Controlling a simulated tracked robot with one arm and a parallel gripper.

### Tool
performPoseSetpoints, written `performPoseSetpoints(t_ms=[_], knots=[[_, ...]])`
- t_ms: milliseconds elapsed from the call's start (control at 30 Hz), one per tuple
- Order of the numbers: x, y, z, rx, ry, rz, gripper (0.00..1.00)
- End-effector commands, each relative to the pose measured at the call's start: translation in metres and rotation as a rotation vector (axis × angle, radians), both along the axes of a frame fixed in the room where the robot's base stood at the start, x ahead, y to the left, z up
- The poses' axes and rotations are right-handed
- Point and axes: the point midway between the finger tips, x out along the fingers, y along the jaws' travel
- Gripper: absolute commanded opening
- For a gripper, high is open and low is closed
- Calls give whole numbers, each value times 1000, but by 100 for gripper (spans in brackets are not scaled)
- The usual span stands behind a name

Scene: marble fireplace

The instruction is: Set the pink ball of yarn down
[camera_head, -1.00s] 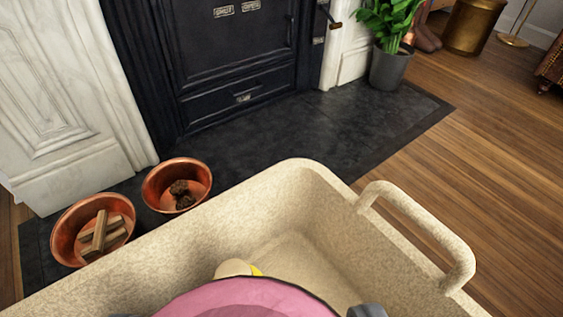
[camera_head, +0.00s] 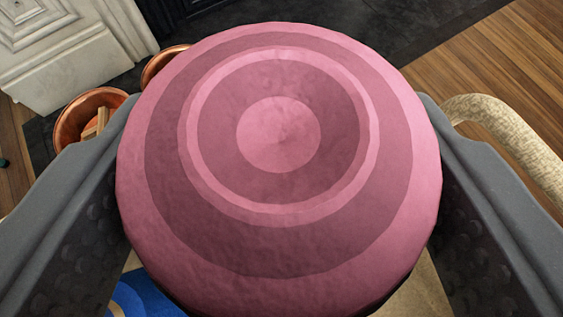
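The pink ball of yarn (camera_head: 280,135) fills the middle of the view, with darker and lighter pink rings. My gripper (camera_head: 278,110) has one grey finger on each side of it, and both fingers appear to press on its sides. The ball hides most of the cream bin below. The bin's looped handle (camera_head: 505,135) shows at the right, and a bit of its inside shows at the lower right. I cannot tell how high the ball is above the bin.
A blue item (camera_head: 145,298) shows below the ball at the lower left. A copper bowl with wood sticks (camera_head: 88,118) and part of a second copper bowl (camera_head: 160,64) stand at the upper left. Wooden floor (camera_head: 490,60) lies bare at the upper right.

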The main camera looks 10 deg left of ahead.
Motion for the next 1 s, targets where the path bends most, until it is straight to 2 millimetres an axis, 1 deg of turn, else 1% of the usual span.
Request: performPoseSetpoints(t_ms=[33,267,700,833,867,900,933,1000], knots=[[0,0,-3,0,-1,0,38],[0,0,-2,0,-1,0,38],[0,0,-13,0,0,0,38],[0,0,-14,0,-1,-1,38],[0,0,-14,0,-1,-1,69],[0,0,-14,0,-1,-1,81],[0,0,-14,0,-1,-1,83],[0,0,-14,0,-1,-1,83]])
